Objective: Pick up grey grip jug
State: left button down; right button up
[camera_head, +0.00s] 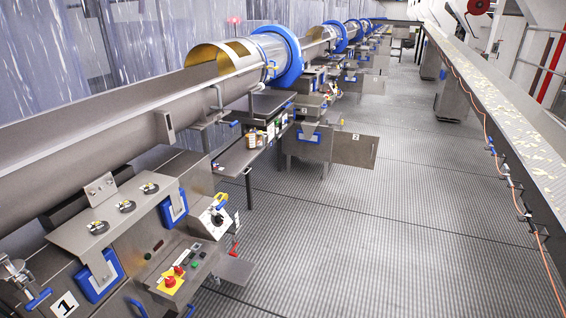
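I cannot make out a grey grip jug in the head view. Several small items (271,132) sit on and around a dark metal shelf (233,160) beside the first drum, but they are too small to tell apart. Neither of my grippers shows in the head view.
A steel trough runs along the left to a drum with a blue ring (288,57). A control panel (176,276) with red buttons is at the lower left. A conveyor (505,110) with pale pieces runs along the right. The ribbed floor (345,220) between is clear.

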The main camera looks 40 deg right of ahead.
aim_at(251, 136)
jog(key=z, duration=0.8)
jog(key=i, duration=1)
jog(key=z, duration=0.95)
jog(key=i, duration=1.55)
jog(key=u, duration=0.55)
jog(key=i, duration=1.1)
jog(key=u, duration=0.9)
